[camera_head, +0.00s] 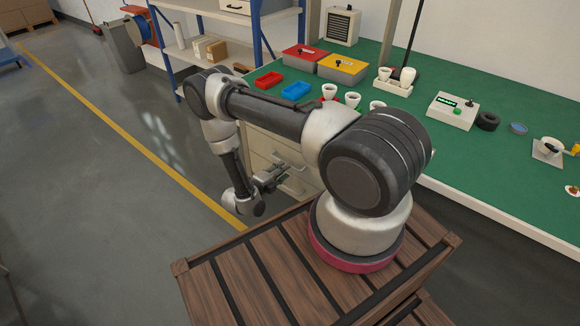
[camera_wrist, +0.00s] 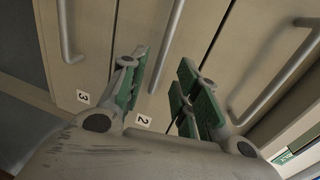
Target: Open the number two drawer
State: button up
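The number two drawer (camera_wrist: 168,95) fills the middle of the wrist view, its front turned sideways, with a "2" label (camera_wrist: 143,121). It looks closed. Its grey bar handle (camera_wrist: 168,45) shows between and beyond my fingertips. My gripper (camera_wrist: 164,68) is open, with green finger pads apart and nothing between them that I can see held. Whether the handle lies within finger reach I cannot tell. In the head view my gripper (camera_head: 272,178) is beside the pale drawer cabinet (camera_head: 262,142) under the bench, and my arm hides part of the cabinet.
The number three drawer, with its "3" label (camera_wrist: 83,97) and handle (camera_wrist: 65,30), is on the left in the wrist view. Another drawer handle (camera_wrist: 275,85) is close by on the right. The green bench top (camera_head: 470,165) is above the drawers. Open floor (camera_head: 110,200) lies left.

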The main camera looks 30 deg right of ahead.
jog(key=x, duration=0.5)
jog(key=shift+w+d, duration=0.1)
jog(key=shift+d, duration=0.25)
grip_shut()
